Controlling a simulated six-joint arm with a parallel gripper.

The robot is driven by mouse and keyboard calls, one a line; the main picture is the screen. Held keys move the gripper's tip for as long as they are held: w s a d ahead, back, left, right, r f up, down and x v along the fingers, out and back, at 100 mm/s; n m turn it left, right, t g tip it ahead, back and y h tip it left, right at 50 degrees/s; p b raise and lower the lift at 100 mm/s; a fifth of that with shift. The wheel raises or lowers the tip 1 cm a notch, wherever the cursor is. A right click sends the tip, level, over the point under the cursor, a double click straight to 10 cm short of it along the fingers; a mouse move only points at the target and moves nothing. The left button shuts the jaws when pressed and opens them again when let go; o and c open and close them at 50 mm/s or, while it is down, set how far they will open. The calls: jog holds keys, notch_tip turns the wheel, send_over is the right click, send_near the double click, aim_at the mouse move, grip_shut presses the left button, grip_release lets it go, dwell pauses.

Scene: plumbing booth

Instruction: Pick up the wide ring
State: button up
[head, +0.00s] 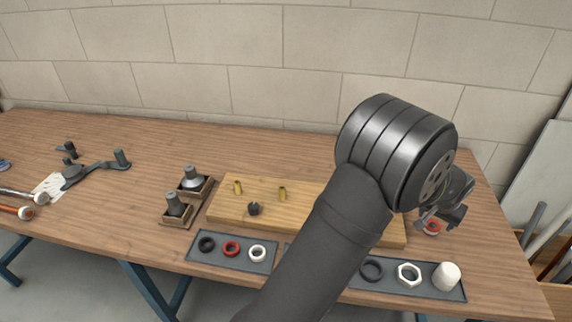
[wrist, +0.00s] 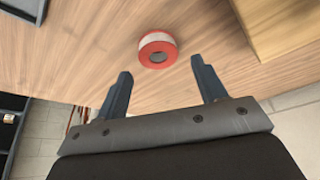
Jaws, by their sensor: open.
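A large dark ring (head: 371,269) lies flat at the left of the visible part of the right grey tray; it looks the widest of the rings. A smaller black ring (head: 207,244), a red ring (head: 231,248) and a white ring (head: 257,253) lie in the left grey tray. My gripper (head: 440,216) is open and empty, low over the right end of the table, behind the right tray. In the wrist view my gripper (wrist: 160,72) has its two fingers apart, with a red and white tape roll (wrist: 157,48) just beyond the tips. The wrist view does not show the dark ring.
A white hex nut (head: 409,274) and a white cylinder (head: 446,275) share the right tray (head: 428,290). A wooden board (head: 230,210) holds brass fittings and a dark part. My arm hides the board's right part and the middle between the trays.

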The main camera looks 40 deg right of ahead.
jog(key=w+a+r+m+g, duration=0.15)
jog(key=a+r, duration=0.35)
jog(key=a, duration=0.5)
jog(key=a+r+m+y, duration=0.15)
jog(key=a+r, duration=0.25)
jog(key=a, duration=0.5)
jog(key=w+a+r+m, duration=0.15)
jog(key=a+r, duration=0.35)
jog(key=a, duration=0.5)
jog(key=shift+m, duration=0.25)
jog(key=x, duration=1.1)
jog(key=s+x, duration=0.1)
jog(key=x, duration=0.5)
jog(key=shift+d+f, duration=0.1)
jog(key=shift+d, duration=0.05)
jog(key=shift+c, duration=0.2)
jog(key=c, duration=0.7)
